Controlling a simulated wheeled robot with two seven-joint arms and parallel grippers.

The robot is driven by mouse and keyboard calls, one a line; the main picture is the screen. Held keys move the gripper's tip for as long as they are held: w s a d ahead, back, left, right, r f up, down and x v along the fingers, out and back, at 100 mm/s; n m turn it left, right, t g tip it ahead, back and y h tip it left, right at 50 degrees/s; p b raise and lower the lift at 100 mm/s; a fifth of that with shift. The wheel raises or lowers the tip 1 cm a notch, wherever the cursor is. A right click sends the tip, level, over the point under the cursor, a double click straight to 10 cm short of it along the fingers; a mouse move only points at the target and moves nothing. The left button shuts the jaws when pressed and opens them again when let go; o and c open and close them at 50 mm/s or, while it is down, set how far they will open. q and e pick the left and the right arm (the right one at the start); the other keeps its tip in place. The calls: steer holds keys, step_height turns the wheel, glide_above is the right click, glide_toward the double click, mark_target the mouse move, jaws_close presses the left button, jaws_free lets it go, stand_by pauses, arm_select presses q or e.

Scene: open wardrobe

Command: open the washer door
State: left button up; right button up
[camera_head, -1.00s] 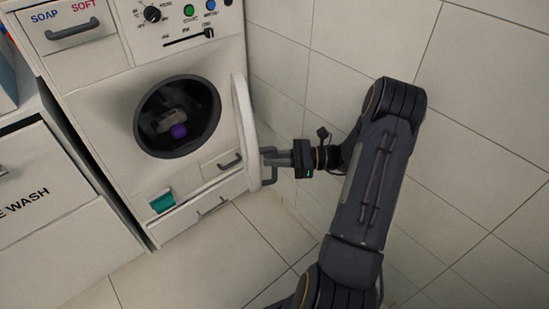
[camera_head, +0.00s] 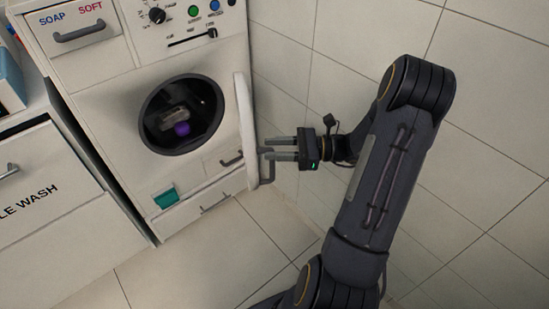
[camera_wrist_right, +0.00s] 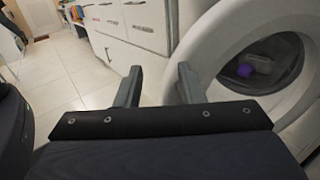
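The white washer (camera_head: 120,100) has its round door (camera_head: 244,125) swung open to the right, seen nearly edge-on, so the dark drum opening (camera_head: 183,114) is exposed. A grey handle (camera_head: 268,172) shows on the door's outer side, low down. My right gripper (camera_head: 267,148) is just right of the door, with its two fingers apart beside the handle. In the right wrist view the fingers (camera_wrist_right: 159,84) are spread with nothing visible between them, and the white door ring (camera_wrist_right: 213,50) is to their right. My left gripper is not in view.
A purple item (camera_head: 182,129) and a grey one lie in the drum. A white cabinet (camera_head: 50,190) stands left of the washer. The tiled wall (camera_head: 400,60) is close on the right. The floor (camera_head: 210,260) in front is clear.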

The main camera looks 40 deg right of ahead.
arm_select(q)
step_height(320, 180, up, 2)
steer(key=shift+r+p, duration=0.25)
steer(key=shift+p, duration=0.75)
arm_select(e)
steer(key=s+a+r, duration=0.5)
steer(key=s+a, duration=0.1)
steer(key=s, duration=0.1)
steer(key=shift+s+a, duration=0.3)
steer(key=shift+a, duration=0.1)
steer(key=shift+r, duration=0.1)
